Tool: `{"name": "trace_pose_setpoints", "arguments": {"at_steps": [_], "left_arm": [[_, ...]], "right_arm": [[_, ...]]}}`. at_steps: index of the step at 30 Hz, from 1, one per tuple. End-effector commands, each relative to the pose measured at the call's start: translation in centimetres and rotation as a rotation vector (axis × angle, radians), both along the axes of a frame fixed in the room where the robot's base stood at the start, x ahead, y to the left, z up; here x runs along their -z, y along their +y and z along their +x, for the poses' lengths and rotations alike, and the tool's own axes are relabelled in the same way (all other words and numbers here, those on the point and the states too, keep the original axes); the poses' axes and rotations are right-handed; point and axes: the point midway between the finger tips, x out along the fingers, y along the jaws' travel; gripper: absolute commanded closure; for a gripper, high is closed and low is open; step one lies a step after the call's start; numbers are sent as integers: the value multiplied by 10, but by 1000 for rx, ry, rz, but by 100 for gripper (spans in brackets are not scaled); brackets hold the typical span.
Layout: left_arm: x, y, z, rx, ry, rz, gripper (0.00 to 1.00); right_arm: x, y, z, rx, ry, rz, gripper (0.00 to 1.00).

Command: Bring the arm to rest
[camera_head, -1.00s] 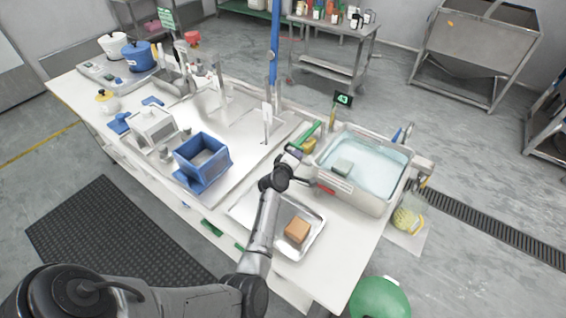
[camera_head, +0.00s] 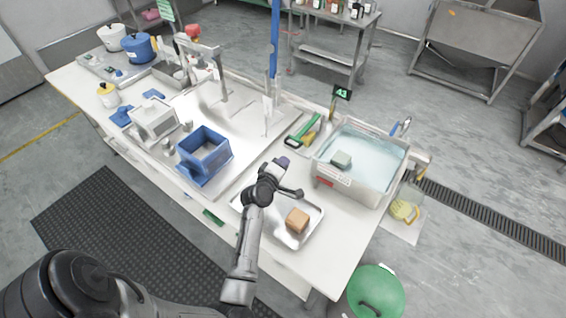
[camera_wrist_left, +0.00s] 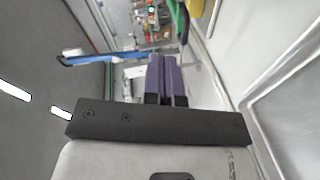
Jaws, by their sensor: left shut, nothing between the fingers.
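My left gripper (camera_head: 283,162) is above the white worktable (camera_head: 340,235), between the blue open box and the water basin. In the left wrist view its two purple fingers (camera_wrist_left: 164,75) lie side by side, shut with nothing between them. My left arm reaches up to it from the bottom of the head view, passing over the left edge of a metal tray. My right gripper does not show.
A metal tray (camera_head: 262,226) holds a brown block (camera_head: 297,221). A water basin (camera_head: 352,188) with a green sponge (camera_head: 341,159) stands right of the gripper. A blue open box (camera_head: 204,160) is to the left. A green-handled tool (camera_head: 303,130) lies behind.

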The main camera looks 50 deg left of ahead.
Motion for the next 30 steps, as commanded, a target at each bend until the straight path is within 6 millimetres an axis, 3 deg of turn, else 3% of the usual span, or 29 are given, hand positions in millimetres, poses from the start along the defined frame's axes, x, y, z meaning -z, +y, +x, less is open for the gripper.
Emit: {"name": "trace_pose_setpoints", "arguments": {"at_steps": [17,23,26,30], "left_arm": [[1,-1,1,12,18,33,100],[24,-26,-1,222,241,133,100],[15,-41,-8,348,362,236,100],[-23,-73,-13,524,486,428,100]], "right_arm": [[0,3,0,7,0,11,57],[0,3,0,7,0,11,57],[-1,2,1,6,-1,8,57],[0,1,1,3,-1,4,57]]}}
